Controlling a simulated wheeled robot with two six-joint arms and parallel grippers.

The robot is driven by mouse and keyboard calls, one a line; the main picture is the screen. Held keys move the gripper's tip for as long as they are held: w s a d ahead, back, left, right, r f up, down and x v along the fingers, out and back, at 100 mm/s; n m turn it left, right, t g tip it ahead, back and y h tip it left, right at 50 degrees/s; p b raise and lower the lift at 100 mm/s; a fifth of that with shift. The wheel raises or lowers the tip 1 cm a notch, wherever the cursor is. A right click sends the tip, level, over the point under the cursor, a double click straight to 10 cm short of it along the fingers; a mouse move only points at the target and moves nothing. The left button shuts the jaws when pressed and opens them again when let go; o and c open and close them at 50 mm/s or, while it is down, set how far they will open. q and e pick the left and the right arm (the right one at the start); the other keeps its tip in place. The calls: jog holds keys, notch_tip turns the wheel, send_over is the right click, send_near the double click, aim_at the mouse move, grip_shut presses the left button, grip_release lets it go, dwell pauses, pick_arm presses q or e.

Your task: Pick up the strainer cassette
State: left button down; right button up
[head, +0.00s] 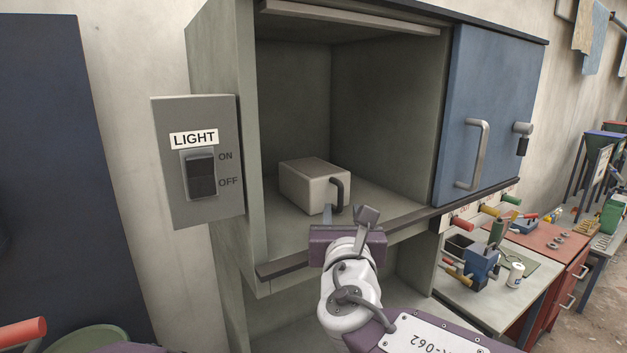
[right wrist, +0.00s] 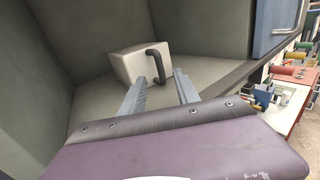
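A pale beige box with a dark curved handle, which I take to be the strainer cassette (head: 305,186), sits on the floor of the open grey cabinet. Its handle (head: 341,190) is on the side facing me. The box also shows in the right wrist view (right wrist: 128,62). My right gripper (head: 347,212) is open and empty at the cabinet's front edge, just in front of the handle. In the right wrist view the handle's lower end shows between the two fingertips (right wrist: 160,78); I cannot tell whether they reach around it. My left gripper is not in view.
The cabinet (head: 290,85) has a dark front lip (head: 285,268) and a blue door (head: 490,110) slid to the right. A light switch box (head: 197,205) is mounted at its left. A cluttered workbench (head: 478,310) stands at the right. Cabinet floor around the box is clear.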

aim_at(341, 201)
jog(key=w+p, duration=0.2)
jog(key=w, duration=0.3)
jog(key=shift+f, duration=0.2)
jog(key=shift+w+a+f, duration=0.1)
jog(key=shift+w, duration=0.3)
jog(key=shift+a, duration=0.1)
jog(key=shift+s, duration=0.15)
jog(key=shift+c, duration=0.7)
grip_shut()
